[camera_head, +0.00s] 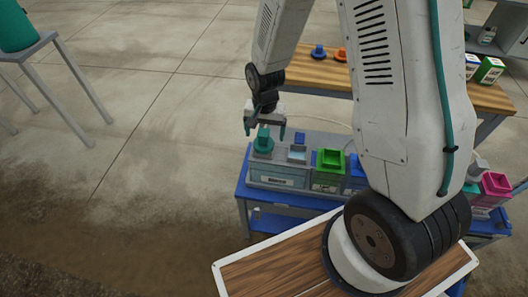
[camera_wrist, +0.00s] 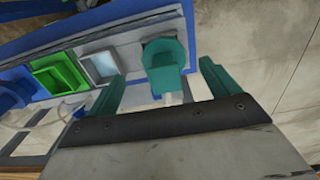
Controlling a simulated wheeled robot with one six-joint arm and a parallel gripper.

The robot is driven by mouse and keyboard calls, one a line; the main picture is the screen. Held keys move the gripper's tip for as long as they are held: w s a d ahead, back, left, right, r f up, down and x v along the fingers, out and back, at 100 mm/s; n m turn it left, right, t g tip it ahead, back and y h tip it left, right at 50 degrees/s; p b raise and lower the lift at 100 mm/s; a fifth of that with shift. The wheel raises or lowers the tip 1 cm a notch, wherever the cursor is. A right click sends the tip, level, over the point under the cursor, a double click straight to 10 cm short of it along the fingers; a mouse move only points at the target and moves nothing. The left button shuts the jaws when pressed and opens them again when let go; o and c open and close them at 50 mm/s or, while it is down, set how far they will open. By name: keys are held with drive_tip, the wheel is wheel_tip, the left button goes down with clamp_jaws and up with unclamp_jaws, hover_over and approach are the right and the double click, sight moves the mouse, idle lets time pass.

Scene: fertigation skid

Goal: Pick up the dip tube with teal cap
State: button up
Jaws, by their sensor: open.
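The dip tube's teal cap (camera_head: 263,143) stands on the grey unit at the left end of the blue bench in the head view. It also shows in the wrist view as a teal cap (camera_wrist: 165,62); the tube itself is hidden. My gripper (camera_head: 265,128) hangs just above the cap, pointing down. In the wrist view my gripper (camera_wrist: 160,72) is open, with its two teal fingers on either side of the cap. A gap shows beside each finger, and I cannot tell any contact.
Right of the cap are a pale square opening (camera_head: 297,152) and a green container (camera_head: 329,160). A pink container (camera_head: 495,184) stands further right. A wooden table (camera_head: 310,70) with small blue and orange items is behind. Open floor lies to the left.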

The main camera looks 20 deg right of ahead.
sight(263, 144)
drive_tip(key=f, duration=0.4)
drive_tip(key=shift+w+f, duration=0.35)
drive_tip(key=shift+f, duration=0.05)
drive_tip(key=c, duration=1.5)
drive_tip(key=shift+r, duration=0.1)
